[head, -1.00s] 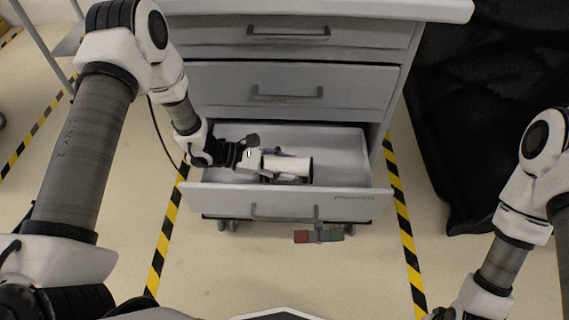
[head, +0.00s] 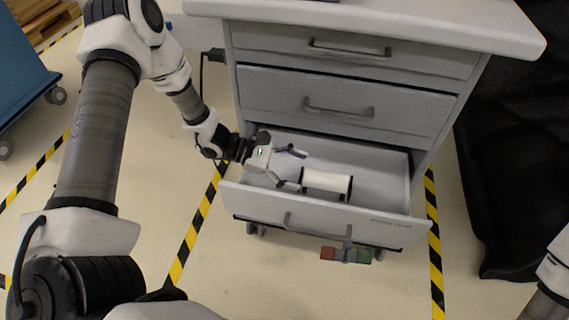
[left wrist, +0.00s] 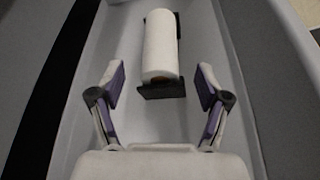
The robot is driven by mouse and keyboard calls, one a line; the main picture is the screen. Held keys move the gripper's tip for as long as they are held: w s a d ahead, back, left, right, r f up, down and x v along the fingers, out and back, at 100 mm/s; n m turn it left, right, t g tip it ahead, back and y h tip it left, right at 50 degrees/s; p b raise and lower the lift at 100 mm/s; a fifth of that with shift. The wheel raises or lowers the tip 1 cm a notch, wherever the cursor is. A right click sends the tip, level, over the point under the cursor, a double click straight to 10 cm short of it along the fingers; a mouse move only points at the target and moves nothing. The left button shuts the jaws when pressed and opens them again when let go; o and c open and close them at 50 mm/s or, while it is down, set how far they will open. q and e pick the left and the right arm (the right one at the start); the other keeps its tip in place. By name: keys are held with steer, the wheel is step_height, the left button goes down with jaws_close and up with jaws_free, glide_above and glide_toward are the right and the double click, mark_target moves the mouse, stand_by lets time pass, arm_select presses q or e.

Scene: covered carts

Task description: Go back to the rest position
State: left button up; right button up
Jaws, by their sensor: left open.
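My left gripper (head: 296,168) is open and empty, over the left part of the open bottom drawer (head: 385,165). Its two purple-padded fingers are spread wide in the left wrist view (left wrist: 160,88). A white cylinder with dark ends (head: 326,181) lies in the drawer just beyond the fingertips, apart from them. It also shows in the left wrist view (left wrist: 160,45), ahead of the gap between the fingers. My right gripper is not in view; only a bit of my right arm shows at the lower right.
The grey cabinet (head: 350,95) has two shut drawers above the open one. A red and green block-like part (head: 345,254) shows below the drawer front. A black covered cart (head: 515,150) stands at the right, a blue cart (head: 20,75) at the left. Striped tape marks the floor.

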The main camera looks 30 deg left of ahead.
arm_select(q)
steer(key=v, duration=0.4)
steer(key=shift+a+r, duration=0.1)
